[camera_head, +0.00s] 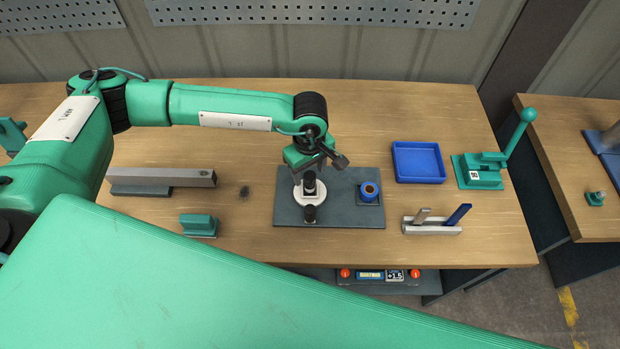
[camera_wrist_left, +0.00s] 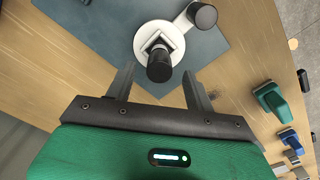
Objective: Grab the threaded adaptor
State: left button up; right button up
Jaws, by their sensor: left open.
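A white round fixture (camera_head: 302,198) stands on a dark mat (camera_head: 345,212), with a black cylindrical piece (camera_head: 310,186) upright at its middle and a black knob (camera_head: 310,213) on its short arm. The upright piece may be the threaded adaptor; I cannot see threads. In the left wrist view the black piece (camera_wrist_left: 159,66) rises from a square seat in the white fixture (camera_wrist_left: 146,32). My left gripper (camera_head: 318,162) is over the fixture, also seen in the left wrist view (camera_wrist_left: 158,72). Its fingers are open, one on each side of the black piece, with gaps. My right gripper is not in view.
A blue ring-shaped part (camera_head: 369,190) sits on the mat's right. A blue tray (camera_head: 418,163), a green lever press (camera_head: 485,168) and a grey holder (camera_head: 432,229) are further right. A metal bar (camera_head: 165,177) and a green block (camera_head: 198,225) lie left. Bare wood lies behind the mat.

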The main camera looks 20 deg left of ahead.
aim_at(309, 183)
pick_arm(q)
jog(key=shift+f, duration=0.3)
jog(key=shift+f+p, duration=0.5)
jog(key=shift+p, duration=0.1)
notch_tip(309, 183, down, 3)
jog(key=shift+f+p, duration=0.15)
jog(key=shift+p, duration=0.75)
jog(key=shift+f, duration=0.5)
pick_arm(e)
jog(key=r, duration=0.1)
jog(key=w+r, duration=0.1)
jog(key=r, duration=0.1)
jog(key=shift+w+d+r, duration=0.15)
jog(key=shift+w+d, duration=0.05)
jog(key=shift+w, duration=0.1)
